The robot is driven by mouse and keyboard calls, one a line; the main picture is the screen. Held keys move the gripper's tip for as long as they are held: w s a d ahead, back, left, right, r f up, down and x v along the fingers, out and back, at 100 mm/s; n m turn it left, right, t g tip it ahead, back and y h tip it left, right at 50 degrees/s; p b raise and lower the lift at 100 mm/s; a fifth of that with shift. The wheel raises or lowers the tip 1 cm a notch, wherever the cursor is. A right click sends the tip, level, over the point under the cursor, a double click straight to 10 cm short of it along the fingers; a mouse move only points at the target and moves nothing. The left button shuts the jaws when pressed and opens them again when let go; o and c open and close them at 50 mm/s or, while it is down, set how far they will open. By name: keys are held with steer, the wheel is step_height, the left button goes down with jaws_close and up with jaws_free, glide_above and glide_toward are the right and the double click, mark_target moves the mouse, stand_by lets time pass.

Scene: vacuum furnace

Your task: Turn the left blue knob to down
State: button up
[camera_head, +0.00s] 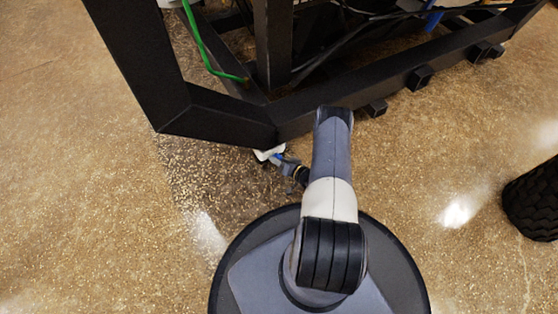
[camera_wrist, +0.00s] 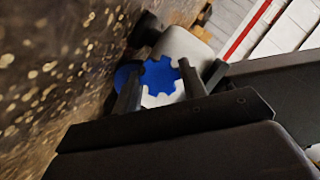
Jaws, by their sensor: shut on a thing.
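A blue knob (camera_wrist: 161,74) with a notched rim sits on a pale housing (camera_wrist: 185,47) in the wrist view. My gripper (camera_wrist: 161,88) has one finger on each side of this knob and is shut on it. A second blue round part (camera_wrist: 124,71) shows partly behind the left finger. I cannot tell which of the two is the left knob, nor which way the held knob points. In the head view my gripper (camera_head: 287,165) reaches a small white housing (camera_head: 266,154) under the black frame; the knobs are mostly hidden there.
A heavy black frame (camera_head: 225,117) stands just above and beside the housing. A green hose (camera_head: 205,50) and dark cables lie inside it. A black ribbed tyre-like object (camera_head: 535,200) is at the right. The speckled floor (camera_head: 80,200) is clear at the left.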

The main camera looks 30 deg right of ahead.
steer(key=shift+m, duration=0.4)
steer(key=o, duration=1)
steer(key=shift+c, duration=0.2)
steer(key=p+v, duration=0.2)
steer(key=v, duration=0.3)
steer(key=p+v, duration=0.1)
steer(key=v, duration=0.5)
steer(key=shift+w+d+f+p, duration=0.1)
steer(key=shift+d+f+p, duration=0.1)
steer(key=shift+p, duration=0.15)
steer(key=shift+w+y, duration=0.1)
steer(key=shift+y, duration=0.2)
